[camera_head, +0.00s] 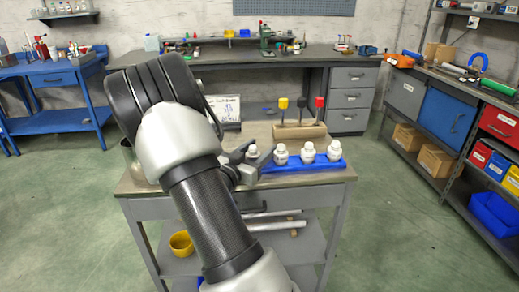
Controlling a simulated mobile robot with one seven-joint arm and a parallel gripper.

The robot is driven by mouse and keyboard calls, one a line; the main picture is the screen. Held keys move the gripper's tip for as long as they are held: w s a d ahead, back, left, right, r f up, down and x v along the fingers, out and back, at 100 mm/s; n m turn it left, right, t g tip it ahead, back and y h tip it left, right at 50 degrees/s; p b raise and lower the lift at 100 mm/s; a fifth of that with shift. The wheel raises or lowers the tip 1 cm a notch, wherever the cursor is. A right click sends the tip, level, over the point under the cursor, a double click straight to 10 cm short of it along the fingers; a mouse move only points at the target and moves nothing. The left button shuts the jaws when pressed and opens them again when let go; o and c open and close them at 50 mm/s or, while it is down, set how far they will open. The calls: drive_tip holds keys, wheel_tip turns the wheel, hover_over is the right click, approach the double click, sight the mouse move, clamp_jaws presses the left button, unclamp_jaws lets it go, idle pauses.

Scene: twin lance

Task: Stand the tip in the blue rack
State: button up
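The blue rack (318,166) lies on the right part of the grey cart's top. Three white tips (308,153) with rounded tops stand upright in a row in it. Another small white piece (252,150) shows right at my gripper (251,163), left of the rack's row. My gripper is low over the cart top at the rack's left end. My arm hides part of it, and the fingers are too small to tell whether they are closed on the white piece or only beside it. The rack's left end is partly hidden by the gripper.
Behind the rack, a wooden block (298,132) holds upright yellow, black and red-topped tools. A small written board (228,109) stands behind my arm. A clear jar (133,165) is at the cart's left edge. A yellow bowl (181,244) and metal tubes (275,221) lie on the lower shelf.

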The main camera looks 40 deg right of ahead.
drive_tip(key=shift+r, duration=0.3)
drive_tip(key=p+v, duration=0.2)
drive_tip(key=v, duration=0.9)
drive_tip(key=shift+a, duration=0.2)
drive_tip(key=shift+s+a+f, duration=0.1)
drive_tip(key=shift+s+a, duration=0.15)
drive_tip(key=shift+a, duration=0.1)
